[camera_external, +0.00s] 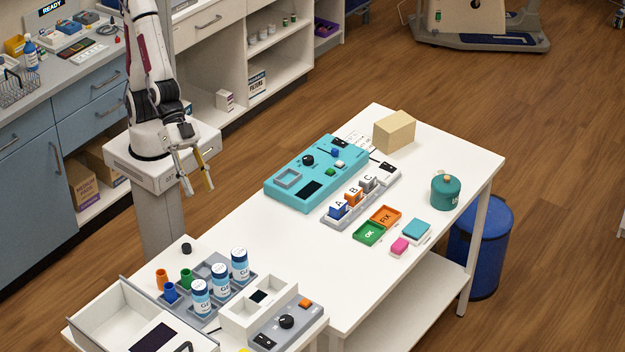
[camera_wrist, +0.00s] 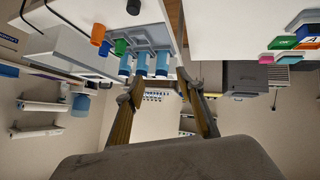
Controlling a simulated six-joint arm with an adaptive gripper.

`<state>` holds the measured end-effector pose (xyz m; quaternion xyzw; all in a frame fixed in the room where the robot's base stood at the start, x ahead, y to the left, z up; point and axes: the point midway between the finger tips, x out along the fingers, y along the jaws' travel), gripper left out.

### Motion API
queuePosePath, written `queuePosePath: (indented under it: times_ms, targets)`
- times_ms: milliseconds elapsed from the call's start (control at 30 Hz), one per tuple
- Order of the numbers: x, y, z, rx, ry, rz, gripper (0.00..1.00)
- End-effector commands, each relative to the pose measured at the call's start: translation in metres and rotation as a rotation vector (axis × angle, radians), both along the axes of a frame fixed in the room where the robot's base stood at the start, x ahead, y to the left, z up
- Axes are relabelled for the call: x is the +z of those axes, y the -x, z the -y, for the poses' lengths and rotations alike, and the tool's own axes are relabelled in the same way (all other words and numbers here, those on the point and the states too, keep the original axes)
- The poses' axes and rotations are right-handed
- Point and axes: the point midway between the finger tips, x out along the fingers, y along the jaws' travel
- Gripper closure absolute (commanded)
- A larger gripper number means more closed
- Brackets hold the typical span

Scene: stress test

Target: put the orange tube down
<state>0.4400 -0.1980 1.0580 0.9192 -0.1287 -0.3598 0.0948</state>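The orange tube (camera_external: 162,280) is a small orange cylinder on the near left part of the white table, close to a blue tube (camera_external: 170,292) and a green tube (camera_external: 186,279). The orange tube also shows at upper left in the wrist view (camera_wrist: 98,34). My gripper (camera_external: 196,186) hangs in the air beyond the tubes, beside my base, clear of the table. Its two fingers are spread with nothing between them. In the wrist view my gripper (camera_wrist: 163,92) is also open and empty. I cannot tell whether the tube's foot sits in the grey rack.
A white open box (camera_external: 128,300) stands at the near left. A teal panel (camera_external: 318,172) lies farther back. The table (camera_external: 268,225) is bare between panel and rack.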

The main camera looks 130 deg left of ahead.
Motion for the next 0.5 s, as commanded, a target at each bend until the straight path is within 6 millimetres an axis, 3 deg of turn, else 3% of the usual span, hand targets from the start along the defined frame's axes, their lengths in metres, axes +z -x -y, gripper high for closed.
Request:
queuePosePath:
  times_ms: [500]
  targets:
    - [0.040,0.069,-0.096,0.015,-0.119,-0.133,0.63]
